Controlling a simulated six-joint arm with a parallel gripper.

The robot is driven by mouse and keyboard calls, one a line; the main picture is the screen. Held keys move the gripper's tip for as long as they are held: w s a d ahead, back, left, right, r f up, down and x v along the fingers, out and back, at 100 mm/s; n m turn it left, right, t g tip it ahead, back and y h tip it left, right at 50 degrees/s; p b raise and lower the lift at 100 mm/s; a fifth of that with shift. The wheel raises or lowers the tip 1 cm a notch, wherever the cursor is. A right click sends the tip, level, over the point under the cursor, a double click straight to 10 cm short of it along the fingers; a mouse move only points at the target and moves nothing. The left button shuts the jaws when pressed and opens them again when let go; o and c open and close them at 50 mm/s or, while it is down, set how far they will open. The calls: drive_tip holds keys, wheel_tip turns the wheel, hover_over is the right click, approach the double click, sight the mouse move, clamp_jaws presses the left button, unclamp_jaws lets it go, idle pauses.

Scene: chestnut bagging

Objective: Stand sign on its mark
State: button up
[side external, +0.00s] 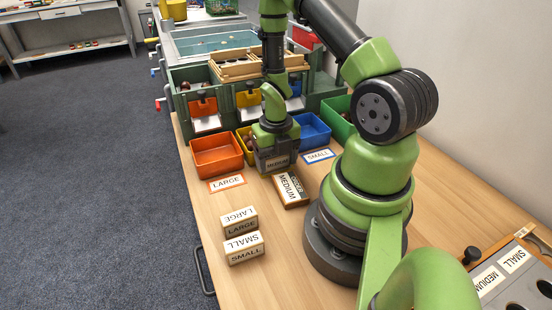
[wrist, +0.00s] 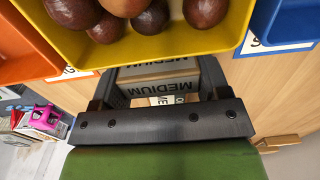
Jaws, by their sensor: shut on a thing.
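My gripper (side external: 275,152) is shut on a wooden sign block lettered MEDIUM (side external: 276,162), just in front of the yellow bin (side external: 244,145). In the wrist view the held sign (wrist: 158,69) sits between the two fingers, close to the yellow bin's front wall (wrist: 180,52). A bit of a white card with black letters (wrist: 167,100) shows behind the gripper bar; most of it is hidden. I cannot tell whether the sign touches the table. Flat cards reading LARGE (side external: 227,184) and SMALL (side external: 319,156) lie before the orange and blue bins.
Another block lettered MEDIUM (side external: 291,190) lies right of and nearer than the held sign. LARGE (side external: 240,222) and SMALL (side external: 244,248) blocks stand at front left. The orange bin (side external: 216,157) and blue bin (side external: 313,130) flank the yellow one. Front-middle table is clear.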

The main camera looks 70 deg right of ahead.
drive_tip(key=shift+f, duration=0.15)
drive_tip(key=o, duration=0.9)
wheel_tip(320, 180, up, 8)
drive_tip(key=shift+f, duration=0.25)
drive_tip(key=w+a+r+m+t, duration=0.1)
drive_tip(key=a+r+m+t, duration=0.15)
drive_tip(key=r+m, duration=0.45)
drive_tip(key=w+a+r+m+t, duration=0.1)
drive_tip(key=a+r+m, duration=0.3)
drive_tip(key=r+m, duration=0.3)
drive_tip(key=s+a+r+m+t+y, duration=0.1)
drive_tip(key=s+a+r+m+t, duration=0.1)
drive_tip(key=m, duration=0.6)
drive_tip(key=s+a+r+m+t+y, duration=0.1)
drive_tip(key=s+a+r+m, duration=0.4)
drive_tip(key=a+r+m, duration=0.2)
drive_tip(key=shift+s+a+m+t, duration=0.3)
drive_tip(key=shift+a+m+t, duration=0.1)
drive_tip(key=shift+m, duration=0.6)
